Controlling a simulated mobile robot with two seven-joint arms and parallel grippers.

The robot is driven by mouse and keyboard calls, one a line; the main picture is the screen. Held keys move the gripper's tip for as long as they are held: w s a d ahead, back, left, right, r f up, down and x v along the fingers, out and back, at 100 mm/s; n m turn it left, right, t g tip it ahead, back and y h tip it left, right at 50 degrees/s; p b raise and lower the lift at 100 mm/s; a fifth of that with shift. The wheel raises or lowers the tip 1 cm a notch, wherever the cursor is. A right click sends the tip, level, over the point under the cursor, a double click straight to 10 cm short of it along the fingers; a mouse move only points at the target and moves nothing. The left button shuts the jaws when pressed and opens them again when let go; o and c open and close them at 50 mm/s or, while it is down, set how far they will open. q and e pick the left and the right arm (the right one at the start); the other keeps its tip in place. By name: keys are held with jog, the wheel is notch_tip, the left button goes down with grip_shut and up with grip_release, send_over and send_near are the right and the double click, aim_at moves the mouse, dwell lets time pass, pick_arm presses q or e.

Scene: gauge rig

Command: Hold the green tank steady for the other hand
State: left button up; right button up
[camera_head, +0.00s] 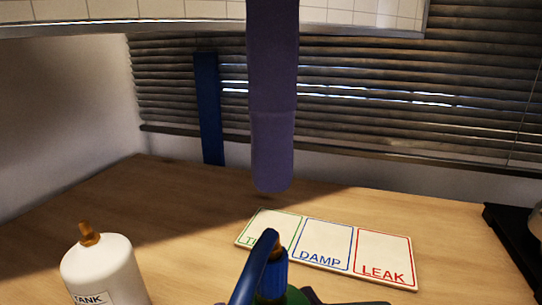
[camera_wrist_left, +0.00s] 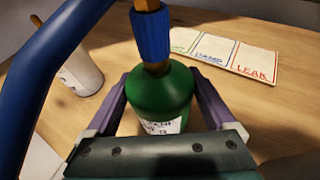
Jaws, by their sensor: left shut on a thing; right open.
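The green tank (camera_wrist_left: 162,100) stands upright in the left wrist view, with a white label and a blue fitting (camera_wrist_left: 151,35) on its neck. My left gripper (camera_wrist_left: 160,92) is shut on it, one purple finger on each side. In the head view only the blue fitting (camera_head: 273,277) and a sliver of the tank's green top show at the bottom edge. A blue curved bar or hose (camera_head: 254,265) rises beside the fitting. My right gripper (camera_head: 272,182) appears as a purple finger pointing down from the top, apart from the tank; its other finger is unclear.
A white tank (camera_head: 102,270) with an orange valve stands at the left. A card board (camera_head: 323,250) with DAMP, LEAK and a partly hidden green panel lies behind the green tank. A blue upright bar (camera_head: 208,110) is by the blinds. A black object (camera_head: 513,245) is at right.

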aim_at(271, 235)
notch_tip(271, 235, down, 11)
jog(key=shift+r, duration=0.2)
jog(key=shift+c, duration=0.3)
grip_shut()
dwell(0.4)
dwell(0.5)
